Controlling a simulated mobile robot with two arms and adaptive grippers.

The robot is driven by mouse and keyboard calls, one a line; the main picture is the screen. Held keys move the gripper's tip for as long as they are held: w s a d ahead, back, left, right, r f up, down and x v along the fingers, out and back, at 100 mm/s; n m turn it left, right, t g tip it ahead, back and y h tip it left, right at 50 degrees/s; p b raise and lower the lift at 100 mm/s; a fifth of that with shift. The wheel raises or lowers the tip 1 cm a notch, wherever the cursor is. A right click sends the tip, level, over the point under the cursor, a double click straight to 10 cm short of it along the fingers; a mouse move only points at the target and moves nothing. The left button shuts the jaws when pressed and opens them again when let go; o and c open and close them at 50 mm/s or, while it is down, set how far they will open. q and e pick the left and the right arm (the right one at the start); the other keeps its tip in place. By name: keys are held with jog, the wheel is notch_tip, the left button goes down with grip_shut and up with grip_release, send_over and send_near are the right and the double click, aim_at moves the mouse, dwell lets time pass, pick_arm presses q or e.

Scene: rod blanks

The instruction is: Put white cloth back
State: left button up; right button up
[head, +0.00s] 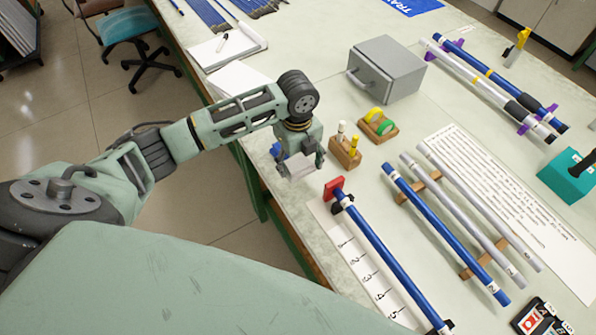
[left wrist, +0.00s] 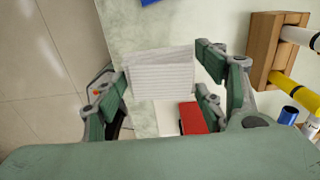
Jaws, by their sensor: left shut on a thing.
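The white cloth (left wrist: 160,80), faintly striped, lies between the fingers of my left gripper (left wrist: 163,74) in the left wrist view. My left gripper is shut on it. In the head view my left gripper (head: 300,158) holds the cloth near the table's left edge, left of the small wooden block. Only a small pale part of the cloth shows there, below the fingers. I cannot tell the gap between the cloth and the tabletop. My right gripper is not in view.
A wooden block (head: 345,152) with markers stands just right of the gripper. A red stop (head: 333,187) with a blue rod (head: 385,255) on a numbered strip lies in front. A grey metal box (head: 386,69) stands behind. Several rods lie on wooden rests at the right.

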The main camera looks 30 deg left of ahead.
aim_at(298, 172)
pick_arm(q)
notch_tip(298, 172, down, 5)
jog(key=shift+r+p, duration=0.2)
jog(key=shift+p, duration=0.15)
jog(key=shift+f, duration=0.2)
jog(key=o, duration=1)
jog(key=shift+f, duration=0.1)
jog(key=shift+r, duration=0.2)
notch_tip(298, 172, up, 12)
jog(key=shift+b, duration=0.75)
